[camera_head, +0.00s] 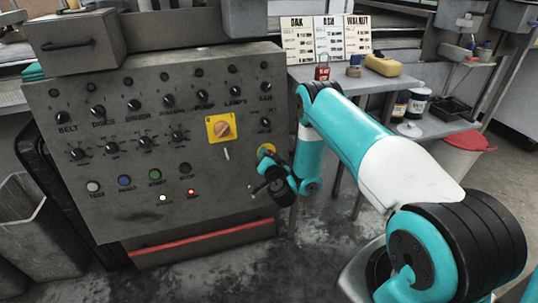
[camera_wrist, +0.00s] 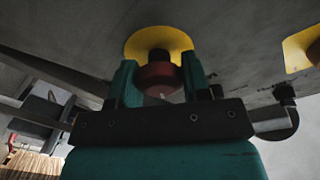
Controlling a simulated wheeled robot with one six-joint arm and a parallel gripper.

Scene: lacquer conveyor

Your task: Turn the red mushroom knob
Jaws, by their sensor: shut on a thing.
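The red mushroom knob (camera_wrist: 160,78) sits on a short dark stem in front of a round yellow plate (camera_wrist: 150,42) on the grey panel, in the wrist view. My gripper (camera_wrist: 160,84) is shut on the knob, one teal finger on each side of it. In the head view my gripper (camera_head: 268,172) reaches the lower right part of the control panel (camera_head: 110,205), and a bit of the yellow plate (camera_head: 266,149) shows above it. The red knob itself is hidden there behind my arm.
A yellow square plate with an orange rotary switch (camera_head: 222,128) is left of my gripper, with a small lever (camera_head: 227,154) below it. Rows of black knobs and coloured buttons fill the panel. A shelf with a yellow container (camera_head: 383,65) and jars stands behind my arm.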

